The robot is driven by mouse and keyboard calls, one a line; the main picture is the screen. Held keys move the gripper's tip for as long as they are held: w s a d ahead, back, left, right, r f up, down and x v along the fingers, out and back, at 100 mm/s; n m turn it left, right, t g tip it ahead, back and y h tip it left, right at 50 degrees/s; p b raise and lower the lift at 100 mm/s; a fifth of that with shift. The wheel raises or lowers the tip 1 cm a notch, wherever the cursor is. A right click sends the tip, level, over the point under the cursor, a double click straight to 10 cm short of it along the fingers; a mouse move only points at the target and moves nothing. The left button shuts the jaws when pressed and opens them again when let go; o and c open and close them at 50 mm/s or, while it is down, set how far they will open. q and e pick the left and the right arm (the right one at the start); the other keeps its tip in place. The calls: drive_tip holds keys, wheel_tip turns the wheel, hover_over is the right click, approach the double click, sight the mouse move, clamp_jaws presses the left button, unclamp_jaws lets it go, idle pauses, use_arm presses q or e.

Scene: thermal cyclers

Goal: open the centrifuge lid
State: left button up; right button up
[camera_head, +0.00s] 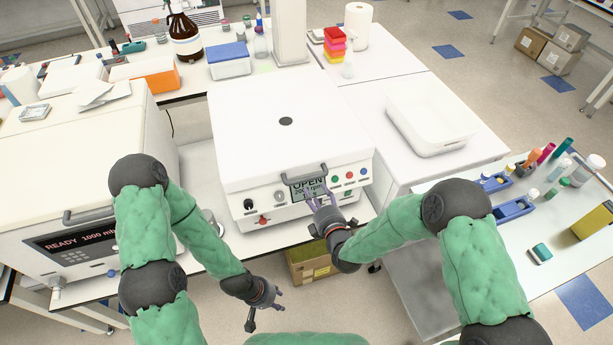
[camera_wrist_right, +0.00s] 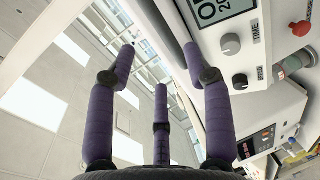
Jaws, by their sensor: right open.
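The centrifuge (camera_head: 232,125) is the white box in the middle of the bench. Its flat white lid (camera_head: 330,120) looks shut, with a dark round spot on top. A grey lid handle (camera_head: 318,172) sits at the lid's front edge, above a display reading OPEN; it also shows as a dark bar in the right wrist view (camera_wrist_right: 152,25). My right gripper (camera_head: 320,194) is open just in front of the handle and display. In the right wrist view its purple fingers (camera_wrist_right: 160,60) are spread, with the bar behind their tips; contact cannot be told. My left gripper (camera_head: 279,294) looks open and empty, low in front of the bench.
A second machine (camera_head: 75,130) with a READY display stands at the left. A white tray (camera_head: 433,120) lies on the right bench. Tube racks (camera_head: 515,208) are on the right cart. A brown bottle (camera_head: 184,35) and a blue-lidded box (camera_head: 229,60) stand behind.

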sight(308, 179)
drive_tip(key=x, duration=0.9)
drive_tip(key=shift+w+a+f+b, duration=0.1)
drive_tip(key=shift+w+b, duration=0.2)
drive_tip(key=shift+c, duration=0.3)
clamp_jaws()
